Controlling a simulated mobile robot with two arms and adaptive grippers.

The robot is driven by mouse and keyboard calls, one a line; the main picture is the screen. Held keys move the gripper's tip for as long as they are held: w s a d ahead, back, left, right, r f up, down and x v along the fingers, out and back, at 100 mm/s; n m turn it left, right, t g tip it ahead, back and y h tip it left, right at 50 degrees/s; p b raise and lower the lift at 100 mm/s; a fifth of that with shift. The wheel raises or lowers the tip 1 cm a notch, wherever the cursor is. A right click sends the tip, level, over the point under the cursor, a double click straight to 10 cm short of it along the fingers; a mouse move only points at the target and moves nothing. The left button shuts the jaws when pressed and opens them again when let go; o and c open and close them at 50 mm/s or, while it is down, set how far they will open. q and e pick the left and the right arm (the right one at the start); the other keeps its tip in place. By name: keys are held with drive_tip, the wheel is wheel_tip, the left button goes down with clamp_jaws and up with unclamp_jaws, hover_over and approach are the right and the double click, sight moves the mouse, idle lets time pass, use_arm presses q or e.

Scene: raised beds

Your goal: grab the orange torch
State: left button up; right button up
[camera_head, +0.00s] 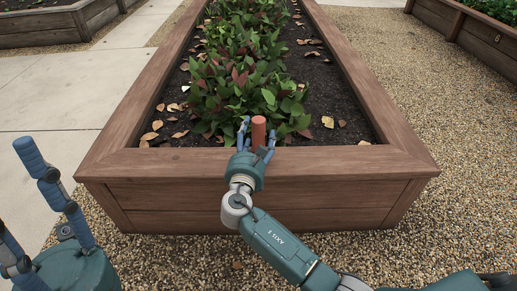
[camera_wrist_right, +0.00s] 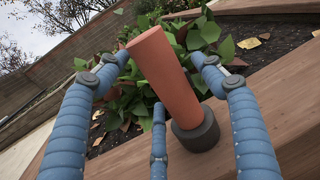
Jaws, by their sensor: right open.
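The orange torch (camera_head: 258,131) is an orange cylinder standing on the front wooden rim of the raised bed. In the right wrist view the torch (camera_wrist_right: 165,75) shows whole, with a dark grey base (camera_wrist_right: 196,131) on the wood. My right gripper (camera_head: 256,130) is open around the torch, with blue fingers to its left and right. In the right wrist view the fingers (camera_wrist_right: 162,75) stand apart from it, with a gap on each side. My left gripper (camera_head: 22,190) is at the lower left of the head view, fingers spread and empty, partly cut off by the frame.
The raised bed (camera_head: 122,123) holds dark soil, green and reddish plants (camera_head: 240,75) and dry leaves, just behind the torch. Gravel (camera_head: 440,150) lies right and in front, pale paving (camera_head: 50,90) to the left. Other wooden beds (camera_head: 45,27) stand at the far corners.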

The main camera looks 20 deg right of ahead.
drive_tip(key=shift+w+d, duration=0.2)
drive_tip(key=shift+w, duration=0.15)
drive_tip(key=shift+r, duration=0.1)
drive_tip(key=shift+c, duration=0.5)
drive_tip(key=c, duration=1.3)
